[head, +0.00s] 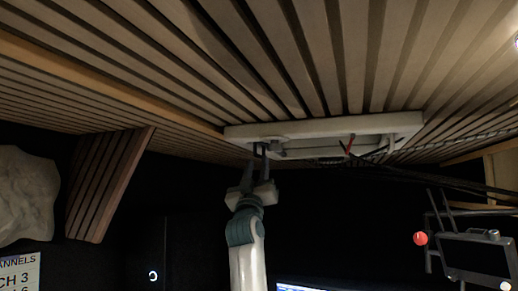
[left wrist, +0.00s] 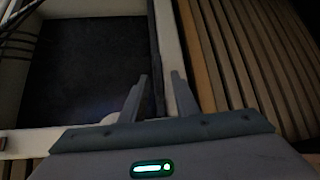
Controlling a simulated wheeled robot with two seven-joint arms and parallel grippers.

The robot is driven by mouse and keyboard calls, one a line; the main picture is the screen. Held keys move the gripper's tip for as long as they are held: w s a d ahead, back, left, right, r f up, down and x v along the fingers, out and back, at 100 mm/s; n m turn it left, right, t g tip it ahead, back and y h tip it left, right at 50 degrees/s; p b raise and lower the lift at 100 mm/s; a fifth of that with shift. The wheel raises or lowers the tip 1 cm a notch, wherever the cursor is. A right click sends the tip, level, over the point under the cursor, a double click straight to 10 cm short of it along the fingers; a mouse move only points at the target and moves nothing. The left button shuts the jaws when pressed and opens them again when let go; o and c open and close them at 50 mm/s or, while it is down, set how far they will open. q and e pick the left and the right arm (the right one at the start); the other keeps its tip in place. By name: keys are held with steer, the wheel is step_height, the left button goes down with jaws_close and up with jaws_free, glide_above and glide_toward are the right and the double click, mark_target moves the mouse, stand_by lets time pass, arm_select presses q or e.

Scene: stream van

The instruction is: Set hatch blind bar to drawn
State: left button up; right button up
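The hatch (head: 400,122) is a pale rectangular frame set in the slatted ceiling. My left gripper (head: 260,150) is raised to its left end, fingers pointing up and visibly apart. In the left wrist view, the fingertips (left wrist: 159,76) stand either side of a narrow dark strip (left wrist: 156,50), perhaps the blind bar, beside the pale frame edge (left wrist: 168,35). I cannot tell whether the fingers touch it. The dark hatch pane (left wrist: 85,65) fills the space left of them. The blind bar is not clearly distinguishable in the head view. My right gripper is not in view.
A red piece (head: 349,143) and dark cables (head: 425,177) show by the hatch's right part. A slatted panel (head: 107,185) hangs at the left. A dark device (head: 475,255) and a red ball (head: 420,238) are at the lower right. Wooden slats surround the hatch.

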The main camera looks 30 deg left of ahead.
mark_target(259, 157)
arm_select(q)
steer(key=p+x, duration=0.2)
steer(key=x, duration=0.2)
steer(key=shift+w+a+r, duration=0.1)
steer(key=shift+w+r, duration=0.15)
steer(key=shift+r, duration=0.05)
jaws_close()
